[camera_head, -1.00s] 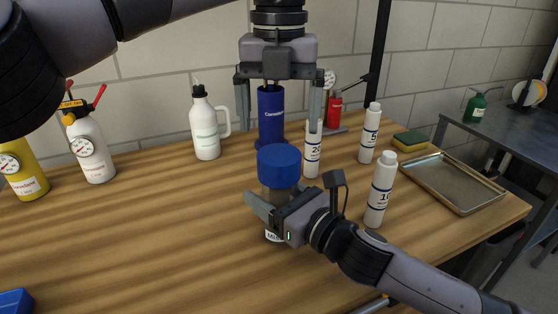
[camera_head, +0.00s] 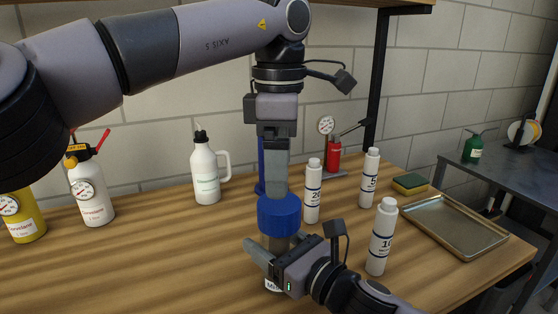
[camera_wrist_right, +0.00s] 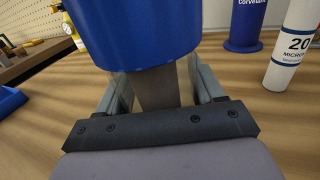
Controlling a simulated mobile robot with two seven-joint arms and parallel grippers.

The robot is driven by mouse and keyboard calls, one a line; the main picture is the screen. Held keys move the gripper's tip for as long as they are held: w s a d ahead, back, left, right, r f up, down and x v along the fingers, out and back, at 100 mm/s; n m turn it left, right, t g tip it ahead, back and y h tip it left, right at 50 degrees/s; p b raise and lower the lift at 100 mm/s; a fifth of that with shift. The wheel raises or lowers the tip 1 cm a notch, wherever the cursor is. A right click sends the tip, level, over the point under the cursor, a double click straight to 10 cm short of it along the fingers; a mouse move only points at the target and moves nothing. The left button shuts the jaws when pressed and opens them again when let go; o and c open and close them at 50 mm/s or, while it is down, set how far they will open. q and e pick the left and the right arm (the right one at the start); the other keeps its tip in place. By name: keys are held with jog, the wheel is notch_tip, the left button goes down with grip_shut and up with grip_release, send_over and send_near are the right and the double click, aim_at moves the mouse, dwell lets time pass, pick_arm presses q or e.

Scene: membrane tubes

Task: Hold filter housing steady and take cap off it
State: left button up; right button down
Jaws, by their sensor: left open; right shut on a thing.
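The filter housing (camera_head: 277,243) stands upright on the wooden table, a clear greyish body with a label low down. Its blue cap (camera_head: 279,216) sits on top; it also fills the top of the right wrist view (camera_wrist_right: 135,30). My right gripper (camera_head: 268,259) is shut on the housing body below the cap; the wrist view shows the body (camera_wrist_right: 157,88) between the fingers. My left gripper (camera_head: 275,190) points down over the cap, open, seen edge-on, so one finger hides the other. Its fingertip overlaps the cap's top edge; I cannot tell whether they touch.
White bottles (camera_head: 313,192) (camera_head: 368,178) (camera_head: 382,238) stand right of the housing. A blue cylinder (camera_head: 261,170) stands behind. A white jug (camera_head: 206,172) and gauge-fitted canisters (camera_head: 91,190) are left. A metal tray (camera_head: 453,228) lies at right.

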aim_at(279, 202)
pick_arm(q)
jog(key=m, duration=1.2)
jog(key=shift+m, duration=0.3)
pick_arm(e)
jog(key=shift+f, duration=0.1)
pick_arm(q)
jog(key=shift+f, duration=4)
